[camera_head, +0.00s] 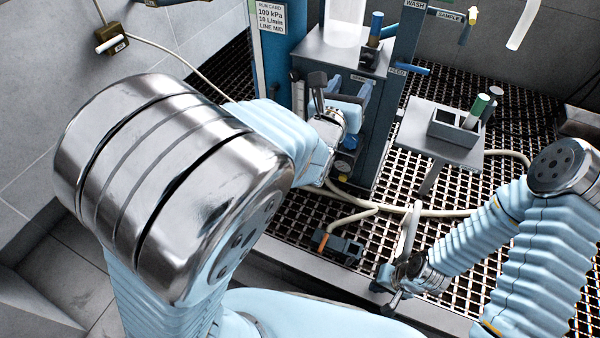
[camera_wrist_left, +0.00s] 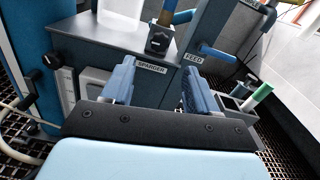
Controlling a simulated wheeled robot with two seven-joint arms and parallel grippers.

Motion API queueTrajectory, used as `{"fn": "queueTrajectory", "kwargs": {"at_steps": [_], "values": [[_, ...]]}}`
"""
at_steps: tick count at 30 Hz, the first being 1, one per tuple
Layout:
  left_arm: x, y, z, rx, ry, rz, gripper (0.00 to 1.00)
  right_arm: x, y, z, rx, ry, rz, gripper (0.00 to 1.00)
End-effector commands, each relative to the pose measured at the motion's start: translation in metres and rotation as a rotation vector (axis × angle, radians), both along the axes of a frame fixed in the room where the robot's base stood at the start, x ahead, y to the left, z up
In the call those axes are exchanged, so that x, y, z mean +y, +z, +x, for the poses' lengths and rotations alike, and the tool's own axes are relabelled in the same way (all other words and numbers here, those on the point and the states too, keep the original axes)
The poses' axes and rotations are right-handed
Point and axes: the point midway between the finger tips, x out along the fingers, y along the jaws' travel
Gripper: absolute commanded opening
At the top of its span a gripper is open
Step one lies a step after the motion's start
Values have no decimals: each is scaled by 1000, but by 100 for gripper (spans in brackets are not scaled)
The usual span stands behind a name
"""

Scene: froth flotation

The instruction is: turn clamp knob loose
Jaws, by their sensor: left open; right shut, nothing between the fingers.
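A small black block (camera_wrist_left: 157,40) with a pale mark sits at the foot of an upright tube on the grey cabinet top in the left wrist view. It also shows in the head view (camera_head: 368,58). I cannot tell whether it is the clamp knob. A round black knob (camera_wrist_left: 51,61) stands at the left by a gauge. My left gripper (camera_wrist_left: 158,78) is open, its blue fingers apart before the cabinet face labelled SPARGER, with nothing seen between them. It shows partly in the head view (camera_head: 351,102). My right gripper (camera_head: 393,294) is shut and empty, low over the floor edge.
A grey side table (camera_head: 414,129) carries a rack (camera_head: 453,129) with tubes, right of the cabinet. A blue FEED pipe (camera_head: 410,68) sticks out nearby. Pale hoses (camera_head: 366,212) and a small dark device (camera_head: 337,246) lie on the grated floor.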

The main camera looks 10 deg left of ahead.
Motion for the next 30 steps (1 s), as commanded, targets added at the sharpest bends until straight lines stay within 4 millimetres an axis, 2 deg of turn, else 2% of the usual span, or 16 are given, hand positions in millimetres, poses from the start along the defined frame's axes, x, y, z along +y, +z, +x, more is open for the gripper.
{"fn": "queueTrajectory", "kwargs": {"at_steps": [3,7,9,18,30], "values": [[3,3,-24,2,-2,-1,59,0,9,0,0,0,0,0],[9,2,-47,4,-1,-3,59,0,15,0,0,0,0,0],[15,-17,-40,55,15,-58,59,0,11,0,0,0,0,0],[33,-77,-30,259,87,-298,59,0,10,0,0,0,0,0],[63,-164,-33,529,267,-671,59,0,10,0,0,0,0,0]]}}
